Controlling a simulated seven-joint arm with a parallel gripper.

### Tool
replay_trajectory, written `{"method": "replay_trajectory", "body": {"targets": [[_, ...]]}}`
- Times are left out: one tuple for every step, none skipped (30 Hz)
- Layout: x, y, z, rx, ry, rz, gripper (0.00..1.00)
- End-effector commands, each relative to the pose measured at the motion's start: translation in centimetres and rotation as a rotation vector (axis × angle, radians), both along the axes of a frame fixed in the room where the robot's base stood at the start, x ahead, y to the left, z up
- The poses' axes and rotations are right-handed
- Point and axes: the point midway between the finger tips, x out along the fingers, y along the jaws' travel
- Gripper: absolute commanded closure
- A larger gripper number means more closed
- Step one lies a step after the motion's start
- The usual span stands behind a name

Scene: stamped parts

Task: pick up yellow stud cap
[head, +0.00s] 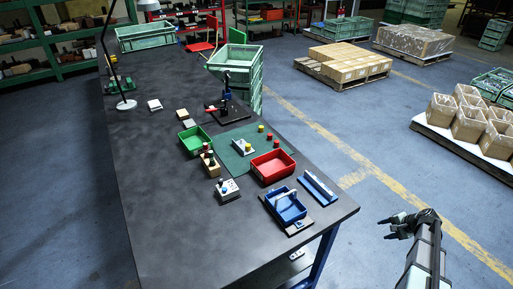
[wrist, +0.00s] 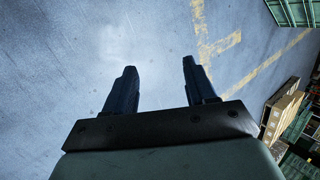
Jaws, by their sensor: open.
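A small yellow cap (head: 260,128) stands on the green mat (head: 228,153) on the dark table in the head view. A second small yellow piece (head: 248,147) sits on a pale block (head: 239,146) on the same mat. Both are too small for me to make out details. My gripper (head: 386,229) is off the table's right side, over the floor, far from both yellow pieces. In the wrist view my gripper (wrist: 159,68) is open and empty, with only blue floor between its fingers.
Small red pieces (head: 277,143) and a red bin (head: 272,179) are beside the yellow pieces. A green bin (head: 183,141) is to the left. A blue bin (head: 270,204) and a blue rail (head: 304,192) are near the table's front right.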

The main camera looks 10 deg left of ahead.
Motion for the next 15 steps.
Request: {"method": "replay_trajectory", "body": {"targets": [[1.6,-0.9,1.2,0.006,-0.014,-0.019,0.44],[2.2,-1.2,1.8,0.011,-0.020,-0.030,0.44],[3.1,-1.5,2.7,0.017,-0.026,-0.042,0.44],[3.8,-1.6,3.3,0.022,-0.030,-0.050,0.44],[4.4,-1.7,3.9,0.026,-0.031,-0.058,0.44],[5.3,-1.7,4.7,0.031,-0.032,-0.067,0.44],[6.0,-1.5,5.3,0.034,-0.032,-0.072,0.44],[6.6,-1.3,5.9,0.037,-0.028,-0.077,0.44],[7.6,-0.8,6.7,0.041,-0.021,-0.080,0.44],[8.3,-0.2,7.3,0.043,-0.015,-0.082,0.44],[9.0,0.5,7.8,0.044,-0.004,-0.083,0.44],[9.8,1.5,8.4,0.045,0.011,-0.084,0.44],[10.4,2.3,8.9,0.045,0.021,-0.084,0.44],[10.9,3.1,9.2,0.044,0.034,-0.082,0.44],[11.6,4.3,9.7,0.041,0.051,-0.082,0.44]]}}
